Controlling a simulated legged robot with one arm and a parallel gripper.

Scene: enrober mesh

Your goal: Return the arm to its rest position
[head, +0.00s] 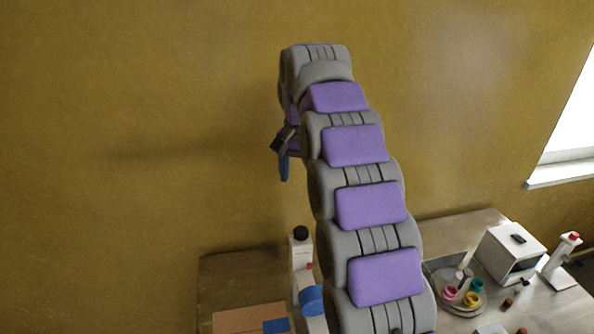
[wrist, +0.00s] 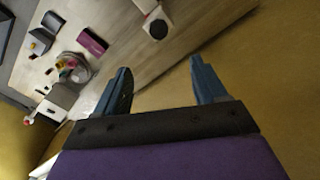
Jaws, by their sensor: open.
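My arm, grey with purple pads, rises from the bottom of the head view and curves over near the wall. My gripper (head: 283,160) hangs from its far end, partly hidden behind the arm in that view. In the wrist view its two blue fingers (wrist: 162,88) stand wide apart with nothing between them. The gripper is well above the wooden table (head: 462,222) and touches nothing that I can see.
A white bottle-like object with a black top (head: 301,250) stands left of my arm. At right are a round tray (head: 432,268) with small colored pots, a white box (head: 511,252) and a white stand (head: 560,268). The ochre wall (head: 140,120) is behind.

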